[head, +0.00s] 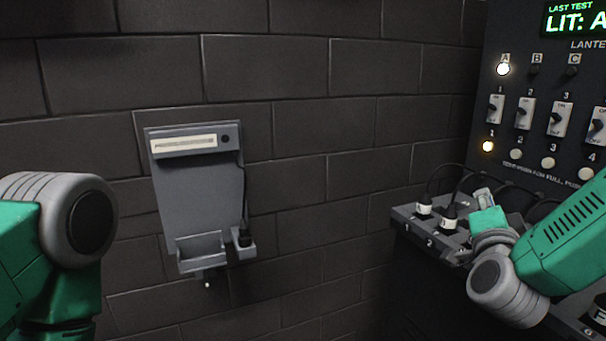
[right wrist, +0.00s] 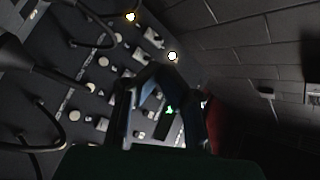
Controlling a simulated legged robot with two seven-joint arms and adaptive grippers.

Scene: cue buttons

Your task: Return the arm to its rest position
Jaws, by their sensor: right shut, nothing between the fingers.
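My right arm comes in from the right in the head view, green with a grey wrist joint. Its gripper (head: 482,196) is above the ledge of the panel, close to the black plugs, and partly hidden by the wrist. In the right wrist view the dark fingers of my right gripper (right wrist: 165,80) are shut with nothing between them, in front of the panel. Of my left arm only a green link and a grey joint show at the left edge of the head view; its gripper is out of view.
The dark panel (head: 540,90) has lamp A (head: 503,69) and button 1 (head: 488,146) lit, and several switches. Black plugs (head: 448,218) with cables stand on the ledge (head: 410,215). A grey holder (head: 200,200) hangs on the brick wall. Space between holder and ledge is clear.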

